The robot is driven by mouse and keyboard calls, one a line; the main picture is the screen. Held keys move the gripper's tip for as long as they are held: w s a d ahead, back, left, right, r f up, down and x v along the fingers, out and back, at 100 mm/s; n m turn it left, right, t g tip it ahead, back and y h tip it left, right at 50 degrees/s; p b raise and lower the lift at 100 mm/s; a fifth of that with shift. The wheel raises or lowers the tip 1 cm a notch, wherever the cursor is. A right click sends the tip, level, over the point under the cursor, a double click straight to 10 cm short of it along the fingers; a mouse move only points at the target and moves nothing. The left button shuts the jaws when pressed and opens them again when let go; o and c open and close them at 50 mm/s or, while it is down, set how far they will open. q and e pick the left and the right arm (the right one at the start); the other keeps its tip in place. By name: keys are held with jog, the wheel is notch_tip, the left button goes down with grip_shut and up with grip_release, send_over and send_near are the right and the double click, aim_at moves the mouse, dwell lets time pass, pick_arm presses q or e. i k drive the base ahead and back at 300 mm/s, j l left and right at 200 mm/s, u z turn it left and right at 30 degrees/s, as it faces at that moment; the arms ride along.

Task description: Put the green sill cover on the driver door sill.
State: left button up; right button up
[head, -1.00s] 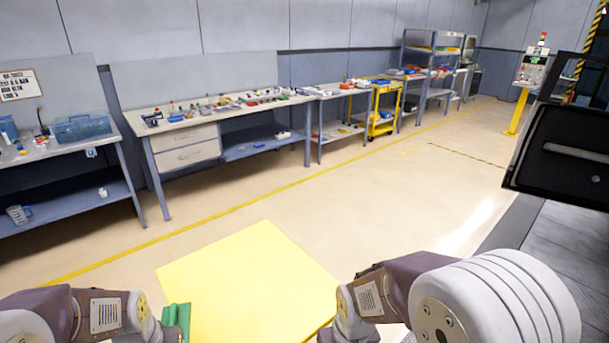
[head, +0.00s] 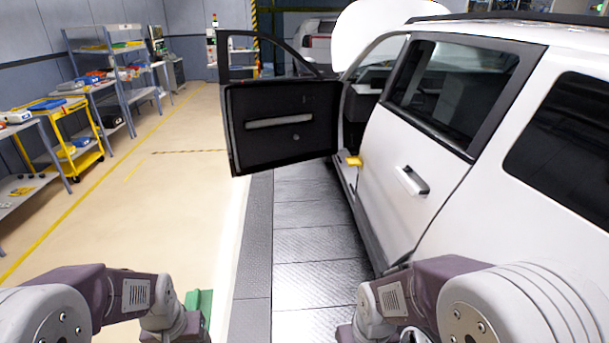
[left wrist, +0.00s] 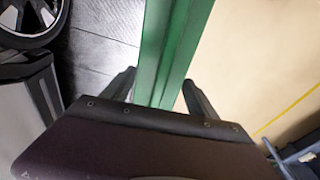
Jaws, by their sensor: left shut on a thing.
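The green sill cover (head: 200,302) is a long channel-shaped strip. My left gripper (left wrist: 162,95) is shut on it, with one finger on each side in the left wrist view. The cover (left wrist: 176,45) runs up out of that view, so its far end is hidden. In the head view only a short piece shows, beside my left wrist at the bottom. The driver door (head: 285,125) of the white car stands open. The door sill (head: 347,185) shows as a narrow strip below the opening, ahead and right of the cover. My right gripper's fingers are below the head view.
A yellow object (head: 354,161) sits at the door opening. The white rear door (head: 400,190) is shut. Grey metal floor plates (head: 305,240) run beside the car. Open beige floor (head: 170,190) lies left, with a yellow cart (head: 75,150) and shelves (head: 115,75) beyond.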

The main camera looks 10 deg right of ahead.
aim_at(355, 175)
jog(key=i+z, duration=0.4)
jog(key=i, duration=2.15)
jog(key=i+j+z, duration=0.1)
jog(key=i+z, duration=0.15)
jog(key=i, duration=0.35)
jog(key=i+j+z, duration=0.25)
jog(key=i, duration=0.4)
jog(key=i+j+z, duration=0.25)
jog(key=i, duration=0.35)
jog(key=i+j+z, duration=0.25)
jog(key=i+j, duration=0.2)
jog(key=i+j+z, duration=0.45)
jog(key=z, duration=0.15)
jog(key=i+j+z, duration=0.3)
jog(key=j+z, duration=0.3)
jog(key=j, duration=0.15)
jog(key=i+j+z, duration=0.1)
jog(key=j+z, duration=0.15)
jog(key=j, duration=0.15)
jog(key=j+z, duration=0.3)
jog(key=i+j, duration=0.05)
jog(key=j, duration=0.05)
